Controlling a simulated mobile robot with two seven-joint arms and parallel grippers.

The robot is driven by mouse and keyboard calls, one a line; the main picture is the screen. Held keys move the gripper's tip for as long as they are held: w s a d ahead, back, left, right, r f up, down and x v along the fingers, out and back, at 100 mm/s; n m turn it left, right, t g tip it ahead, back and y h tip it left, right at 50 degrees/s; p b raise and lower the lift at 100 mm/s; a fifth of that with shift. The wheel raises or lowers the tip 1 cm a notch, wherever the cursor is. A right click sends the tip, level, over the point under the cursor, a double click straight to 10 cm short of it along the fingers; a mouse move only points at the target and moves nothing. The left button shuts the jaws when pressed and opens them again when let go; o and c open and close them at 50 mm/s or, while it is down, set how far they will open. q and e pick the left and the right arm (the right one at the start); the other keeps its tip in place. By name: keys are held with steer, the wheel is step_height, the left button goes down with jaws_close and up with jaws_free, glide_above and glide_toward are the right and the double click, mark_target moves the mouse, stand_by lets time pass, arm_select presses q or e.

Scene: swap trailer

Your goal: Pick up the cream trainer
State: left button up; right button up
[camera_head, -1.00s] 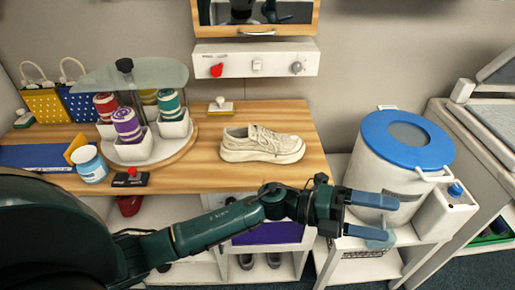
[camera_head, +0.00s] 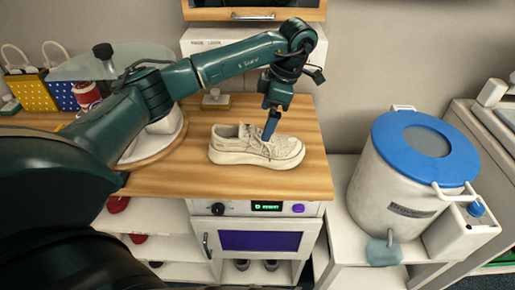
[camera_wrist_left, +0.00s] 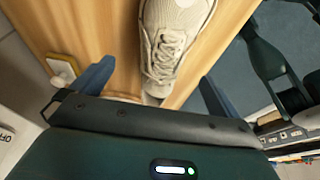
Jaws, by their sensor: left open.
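The cream trainer (camera_head: 240,154) lies sole down on the wooden counter, its toe to the right in the head view. It also shows in the left wrist view (camera_wrist_left: 168,45), laces facing up. My left gripper (camera_head: 271,128) points down above the laced front part of the trainer. In the left wrist view my left gripper (camera_wrist_left: 157,76) is open, one blue finger on each side of the shoe, with nothing clamped. How far the fingertips are above the counter is hard to tell. My right gripper is not in view.
The wooden counter (camera_head: 290,183) has bare room around the trainer. A small wood-and-white block (camera_head: 216,101) sits behind it. A round tiered stand (camera_head: 160,147) is at left, partly hidden by my arm. A white drum with a blue lid (camera_head: 395,175) stands at right.

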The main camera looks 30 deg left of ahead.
mark_target(255, 142)
arm_select(q)
steer(key=x, duration=0.3)
steer(key=shift+a+f, duration=0.1)
steer(key=shift+f, duration=0.25)
steer(key=f, duration=0.1)
steer(key=s+a+f+p, duration=0.1)
steer(key=f, duration=0.2)
steer(key=shift+s+a+f, duration=0.1)
steer(key=shift+s+a, duration=0.1)
steer(key=shift+s, duration=0.2)
steer(key=shift+a+f, duration=0.1)
steer(key=shift+f, duration=0.35)
steer(key=c, duration=1.1)
